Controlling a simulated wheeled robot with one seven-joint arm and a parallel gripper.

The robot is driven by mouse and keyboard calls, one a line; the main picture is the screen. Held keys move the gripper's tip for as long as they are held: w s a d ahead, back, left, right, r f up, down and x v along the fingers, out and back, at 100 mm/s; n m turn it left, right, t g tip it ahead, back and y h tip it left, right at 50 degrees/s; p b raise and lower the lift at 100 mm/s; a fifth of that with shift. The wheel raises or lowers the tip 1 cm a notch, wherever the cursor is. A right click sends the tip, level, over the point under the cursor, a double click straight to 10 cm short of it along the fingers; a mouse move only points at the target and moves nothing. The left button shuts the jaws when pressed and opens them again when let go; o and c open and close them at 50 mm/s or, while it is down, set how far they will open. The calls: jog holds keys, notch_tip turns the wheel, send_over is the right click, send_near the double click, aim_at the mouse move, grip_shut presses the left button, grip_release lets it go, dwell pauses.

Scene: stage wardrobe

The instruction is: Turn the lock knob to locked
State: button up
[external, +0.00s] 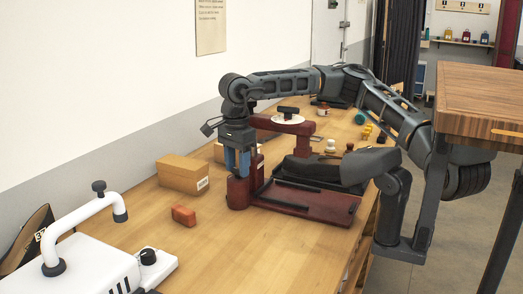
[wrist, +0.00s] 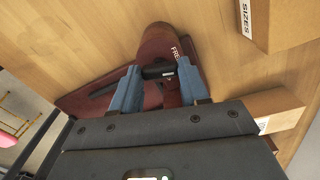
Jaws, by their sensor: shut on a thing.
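The lock knob (wrist: 158,71) is a black bar-shaped handle on top of a dark red post, seen in the wrist view. My gripper (wrist: 158,78) has its two blue fingers on either side of the knob, shut on it. White lettering reading "FRE" shows on the post beside the knob, the rest of the word hidden by a finger. In the external view, my gripper (external: 238,163) points down onto the post at the near left end of the dark red machine (external: 310,206); the knob is hidden there by the fingers.
A cardboard box (external: 183,174) and an orange-brown block (external: 183,215) lie left of the machine. A white machine with a curved arm (external: 95,270) stands at the front left. Small spools and jars (external: 366,132) stand farther back. The front middle of the wooden bench is clear.

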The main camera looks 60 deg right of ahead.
aim_at(237, 169)
jog(key=m, duration=0.3)
jog(key=shift+m, duration=0.4)
jog(key=m, duration=0.3)
jog(key=shift+m, duration=0.3)
jog(key=m, duration=0.6)
jog(key=shift+b, duration=0.4)
jog(key=shift+m, duration=0.4)
jog(key=o, duration=1.1)
jog(key=shift+c, duration=0.2)
jog(key=shift+r+p, duration=0.75)
jog(key=shift+r, duration=3.15)
